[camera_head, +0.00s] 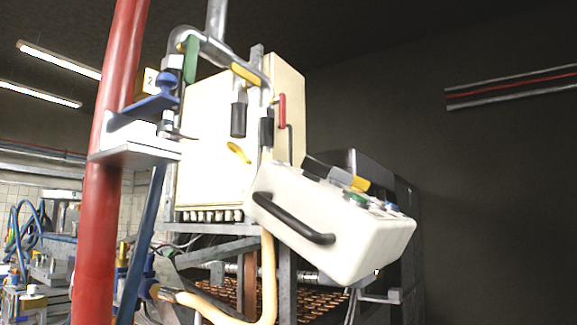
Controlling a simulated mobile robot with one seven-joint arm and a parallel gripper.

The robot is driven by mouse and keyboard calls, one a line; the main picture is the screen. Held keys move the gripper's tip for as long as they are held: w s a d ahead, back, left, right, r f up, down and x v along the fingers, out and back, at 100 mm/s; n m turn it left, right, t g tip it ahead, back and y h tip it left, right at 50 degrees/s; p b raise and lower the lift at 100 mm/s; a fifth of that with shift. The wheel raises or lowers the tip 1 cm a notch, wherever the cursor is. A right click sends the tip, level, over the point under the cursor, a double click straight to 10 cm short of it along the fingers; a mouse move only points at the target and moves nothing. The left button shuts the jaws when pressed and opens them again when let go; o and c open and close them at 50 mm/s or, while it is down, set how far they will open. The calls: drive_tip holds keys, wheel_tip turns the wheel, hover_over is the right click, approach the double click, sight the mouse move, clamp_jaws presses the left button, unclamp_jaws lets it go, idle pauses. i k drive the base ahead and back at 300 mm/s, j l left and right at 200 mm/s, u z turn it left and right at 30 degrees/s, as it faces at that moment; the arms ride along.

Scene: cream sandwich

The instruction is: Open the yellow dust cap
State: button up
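Several yellow parts show, and I cannot tell for certain which is the yellow dust cap. A small yellow piece (238,152) sits tilted in front of the cream cabinet (205,130). A yellow flat piece (245,74) lies along the bent grey pipe above it. A yellow-orange part (350,179) is on top of the white control box (340,225). My gripper does not show in this view, so nothing is seen touching any of these parts.
A red pole (97,200) stands at the left, with a white bracket (135,152) and a blue lever (152,103) beside it. The control box's black handle (290,222) juts forward. A cream hose (268,280) hangs below. The dark wall at right is bare except for pipes (510,87).

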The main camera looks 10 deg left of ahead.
sight(233, 147)
drive_tip(key=u, duration=2.55)
drive_tip(key=l+u, duration=0.1)
drive_tip(key=l, duration=0.85)
